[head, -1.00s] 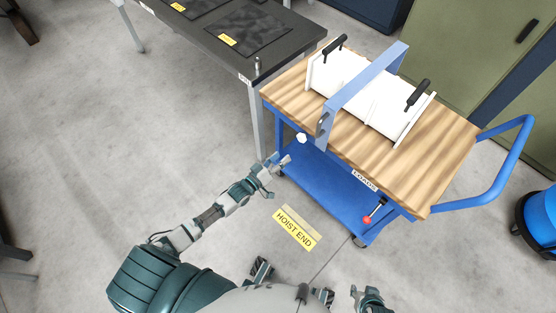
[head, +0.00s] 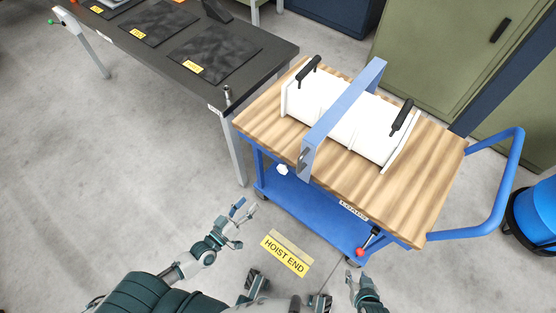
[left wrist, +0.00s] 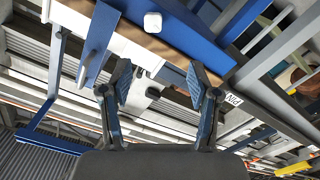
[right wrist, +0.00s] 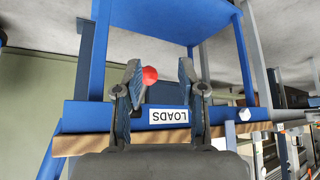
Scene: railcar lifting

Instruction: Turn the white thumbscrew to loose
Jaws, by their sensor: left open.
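The white thumbscrew (head: 282,169) is a small pale knob below the near end of the blue bar (head: 342,105) that crosses the cart top. It also shows in the left wrist view (left wrist: 153,22), above and beyond the fingertips. My left gripper (head: 240,212) is open and empty, down and left of the thumbscrew, with a clear gap between them. Its spread fingers (left wrist: 158,85) show in the left wrist view. My right gripper (head: 357,283) is low in the head view, far from the thumbscrew. In the right wrist view its fingers (right wrist: 160,85) are apart with nothing held.
The blue cart with a wooden top (head: 425,180) carries a white part (head: 350,120) with black handles. A red-knobbed lever (head: 361,252) is on its near side. A dark table (head: 215,85) stands at the left. A yellow HOIST END sign (head: 285,256) lies on open floor.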

